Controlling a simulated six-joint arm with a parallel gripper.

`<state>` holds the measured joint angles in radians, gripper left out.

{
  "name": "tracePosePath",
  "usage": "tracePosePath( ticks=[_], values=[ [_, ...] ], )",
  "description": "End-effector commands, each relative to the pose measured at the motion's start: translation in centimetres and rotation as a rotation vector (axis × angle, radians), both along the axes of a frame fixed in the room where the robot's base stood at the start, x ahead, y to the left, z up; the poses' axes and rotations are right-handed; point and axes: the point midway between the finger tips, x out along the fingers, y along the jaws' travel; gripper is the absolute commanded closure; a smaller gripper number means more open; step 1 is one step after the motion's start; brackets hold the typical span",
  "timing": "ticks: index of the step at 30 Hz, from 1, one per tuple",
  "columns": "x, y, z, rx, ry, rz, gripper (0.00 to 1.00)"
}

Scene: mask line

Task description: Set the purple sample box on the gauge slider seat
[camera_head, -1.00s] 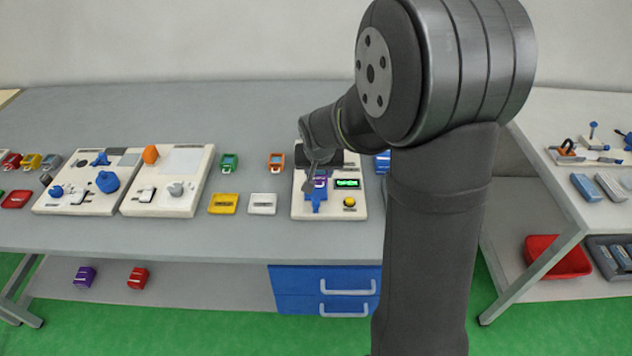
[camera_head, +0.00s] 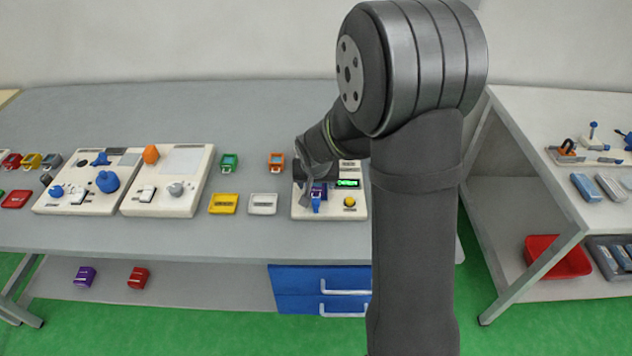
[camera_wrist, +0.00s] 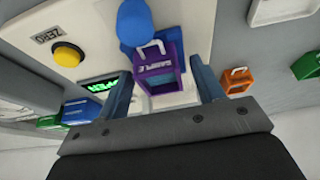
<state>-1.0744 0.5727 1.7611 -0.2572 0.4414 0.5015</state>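The purple sample box (camera_wrist: 158,66), with a pale handle and a label, stands on the cream gauge panel (camera_wrist: 85,18), beside a rounded blue part (camera_wrist: 135,22). In the head view the box (camera_head: 318,189) shows only partly, behind a blue part (camera_head: 316,205) and next to my wrist. My gripper (camera_wrist: 159,72) is open, with one finger on each side of the box and visible gaps. The slider seat under the box is mostly hidden. The panel also carries a green display (camera_head: 347,183) and a yellow button (camera_head: 349,202).
An orange holder (camera_head: 276,162), a white tray (camera_head: 262,203) and a yellow tray (camera_head: 223,203) lie left of the panel. Blue items (camera_wrist: 80,108) stand close on its other side. Another purple box (camera_head: 85,276) and a red box (camera_head: 137,277) sit on the lower shelf.

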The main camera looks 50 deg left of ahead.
Motion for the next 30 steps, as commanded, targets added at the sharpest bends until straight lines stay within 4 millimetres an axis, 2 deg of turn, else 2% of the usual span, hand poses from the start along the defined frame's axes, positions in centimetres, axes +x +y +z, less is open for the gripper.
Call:
tracePosePath(
  ticks=[7,11,17,24,30],
  values=[
    [0.0,0.0,0.1,0.000,0.000,0.000,0.39],
    [-0.1,-0.1,0.8,0.000,-0.001,0.001,0.39],
    [-0.9,-0.9,3.5,0.004,-0.001,0.000,0.39],
    [-2.1,-2.1,7.8,0.004,-0.002,0.001,0.39],
    [-2.9,-2.9,10.3,0.003,-0.001,0.000,0.39]
  ],
)
